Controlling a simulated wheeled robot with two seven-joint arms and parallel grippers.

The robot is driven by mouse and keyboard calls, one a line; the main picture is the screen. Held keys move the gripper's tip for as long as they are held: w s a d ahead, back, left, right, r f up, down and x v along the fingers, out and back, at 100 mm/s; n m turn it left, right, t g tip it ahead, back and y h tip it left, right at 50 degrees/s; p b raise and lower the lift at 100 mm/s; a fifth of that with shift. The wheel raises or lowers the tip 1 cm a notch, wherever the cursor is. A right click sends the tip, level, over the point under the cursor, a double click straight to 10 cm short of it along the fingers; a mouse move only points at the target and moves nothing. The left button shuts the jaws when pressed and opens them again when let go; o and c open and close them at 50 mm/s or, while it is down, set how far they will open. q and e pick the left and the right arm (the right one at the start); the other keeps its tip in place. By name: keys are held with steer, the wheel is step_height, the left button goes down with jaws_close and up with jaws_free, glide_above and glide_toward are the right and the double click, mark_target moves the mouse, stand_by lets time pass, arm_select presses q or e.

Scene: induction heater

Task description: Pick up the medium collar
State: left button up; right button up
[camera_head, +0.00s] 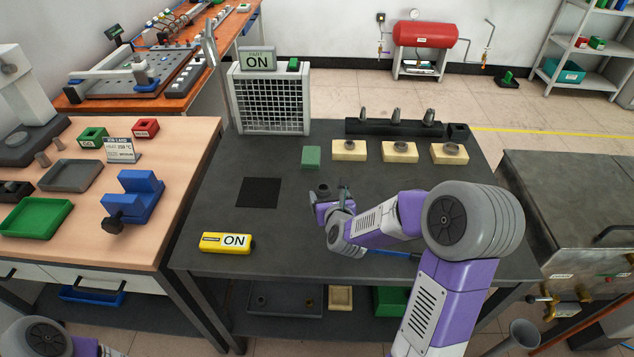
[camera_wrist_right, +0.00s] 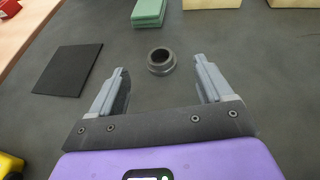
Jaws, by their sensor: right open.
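A dark grey flanged collar (camera_head: 323,190) lies on the grey bench; it also shows in the right wrist view (camera_wrist_right: 161,62), hole facing up. Other metal collars sit on the left cream block (camera_head: 336,154), the middle cream block (camera_head: 386,157) and the right cream block (camera_head: 436,157). No label tells which collar is the medium one. My right gripper (camera_head: 335,197) is low over the bench, open and empty. In the wrist view its fingertips (camera_wrist_right: 160,74) are on either side of the near side of the loose collar, with gaps. My left gripper is out of view.
A black mat (camera_head: 259,192) and a green block (camera_head: 311,157) lie nearby. A dark rack (camera_head: 375,127) with metal tapered pieces stands behind the cream blocks. A mesh-fronted unit (camera_head: 271,103) stands at the back left.

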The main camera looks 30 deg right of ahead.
mark_target(322, 185)
steer(key=x, duration=0.6)
steer(key=shift+s+a+f+b, duration=0.1)
steer(key=shift+a+f+b, duration=0.05)
steer(key=shift+f+b, duration=0.2)
steer(key=shift+c, duration=0.3)
steer(key=shift+r, duration=0.1)
steer(key=c, duration=1.2)
